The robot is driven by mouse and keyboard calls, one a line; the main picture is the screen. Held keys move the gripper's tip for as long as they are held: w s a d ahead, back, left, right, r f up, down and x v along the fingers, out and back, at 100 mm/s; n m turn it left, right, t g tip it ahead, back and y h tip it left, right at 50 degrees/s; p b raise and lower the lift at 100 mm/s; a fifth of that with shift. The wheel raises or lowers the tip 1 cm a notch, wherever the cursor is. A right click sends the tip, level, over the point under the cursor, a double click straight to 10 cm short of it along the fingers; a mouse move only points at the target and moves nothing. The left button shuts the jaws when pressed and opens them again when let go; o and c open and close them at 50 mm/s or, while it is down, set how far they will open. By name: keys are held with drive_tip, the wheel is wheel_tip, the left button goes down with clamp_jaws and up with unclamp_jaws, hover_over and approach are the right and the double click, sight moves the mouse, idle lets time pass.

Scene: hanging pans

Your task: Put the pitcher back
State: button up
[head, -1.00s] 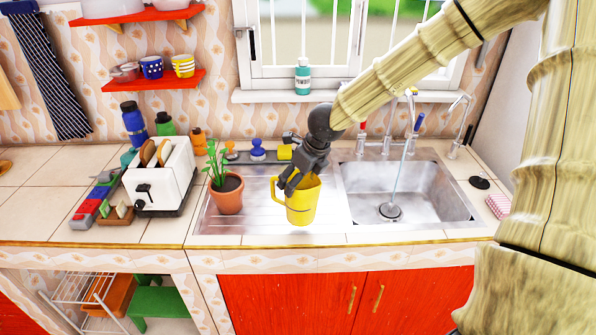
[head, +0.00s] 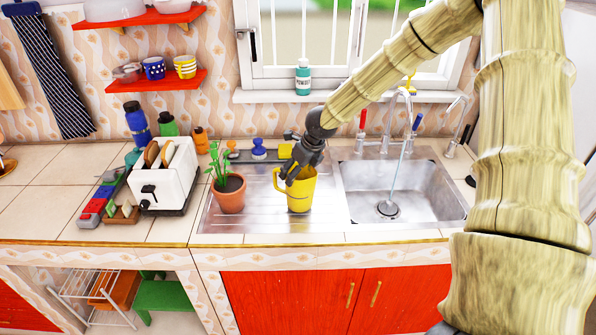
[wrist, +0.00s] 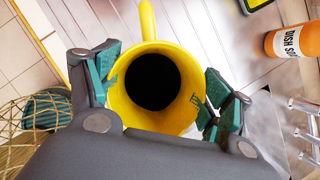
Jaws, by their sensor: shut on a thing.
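The yellow pitcher (head: 301,192) is upright over the metal drainboard (head: 262,222), between the potted plant and the sink. I cannot tell whether its base touches the drainboard. My gripper (head: 297,172) reaches down from above at its rim. In the wrist view, my gripper (wrist: 158,85) has green-padded fingers on opposite sides of the pitcher (wrist: 188,62) and is shut on it. The handle points to the top of that view and to the left in the head view. The inside of the pitcher is dark.
A potted plant (head: 230,195) stands close to the pitcher's left. The sink (head: 400,190) with running water is to the right. A white toaster (head: 160,185) stands further left. Red shelves (head: 155,81) hold cups. An orange dish soap bottle (wrist: 292,42) shows in the wrist view.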

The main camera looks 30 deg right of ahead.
drive_tip(key=shift+f, duration=0.55)
drive_tip(key=o, duration=1.5)
drive_tip(key=shift+b+v, duration=0.9)
drive_tip(key=shift+v, duration=5.2)
